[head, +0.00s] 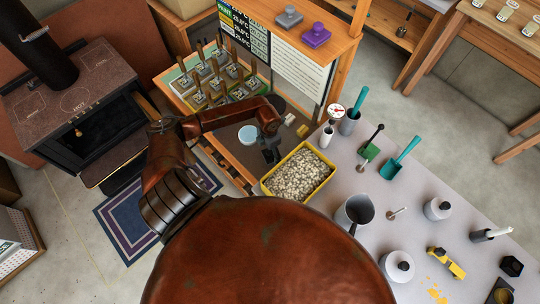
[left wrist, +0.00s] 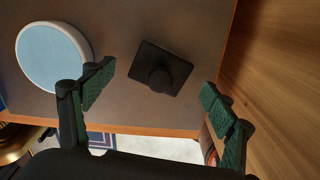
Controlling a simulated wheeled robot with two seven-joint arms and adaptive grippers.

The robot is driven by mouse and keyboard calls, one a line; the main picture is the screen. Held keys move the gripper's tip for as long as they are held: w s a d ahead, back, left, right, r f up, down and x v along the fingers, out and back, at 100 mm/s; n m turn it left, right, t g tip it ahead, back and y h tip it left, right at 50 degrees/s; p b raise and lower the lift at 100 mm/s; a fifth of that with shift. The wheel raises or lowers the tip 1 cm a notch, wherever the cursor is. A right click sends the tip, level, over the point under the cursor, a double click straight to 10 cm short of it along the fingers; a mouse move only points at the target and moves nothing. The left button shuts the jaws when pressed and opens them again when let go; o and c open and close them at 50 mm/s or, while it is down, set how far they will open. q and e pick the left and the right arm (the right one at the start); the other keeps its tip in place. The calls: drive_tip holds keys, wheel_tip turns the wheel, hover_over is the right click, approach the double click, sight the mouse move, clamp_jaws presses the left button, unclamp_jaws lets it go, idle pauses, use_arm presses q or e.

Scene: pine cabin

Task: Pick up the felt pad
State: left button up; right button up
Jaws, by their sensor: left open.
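A dark square pad with a round knob on top, which looks like the felt pad (left wrist: 160,68), lies on the grey-brown tabletop in the left wrist view. My left gripper (left wrist: 157,95) is open, with its green-lined fingers spread to either side of the pad and apart from it. My right gripper is not in view.
The pale blue round tub (left wrist: 53,57) stands close beside the left finger and also shows in the head view (head: 248,136). The yellow tray (head: 297,174) of pale pellets is to the gripper's right. A wooden side panel (left wrist: 278,85) rises beside the right finger.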

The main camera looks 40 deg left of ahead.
sight(269, 152)
use_arm(q)
drive_tip(key=shift+f, duration=0.75)
drive_tip(key=c, duration=1.3)
drive_tip(key=shift+o, duration=0.2)
wheel_tip(269, 152, up, 10)
drive_tip(key=shift+r+p, duration=0.1)
drive_tip(key=shift+p, duration=0.35)
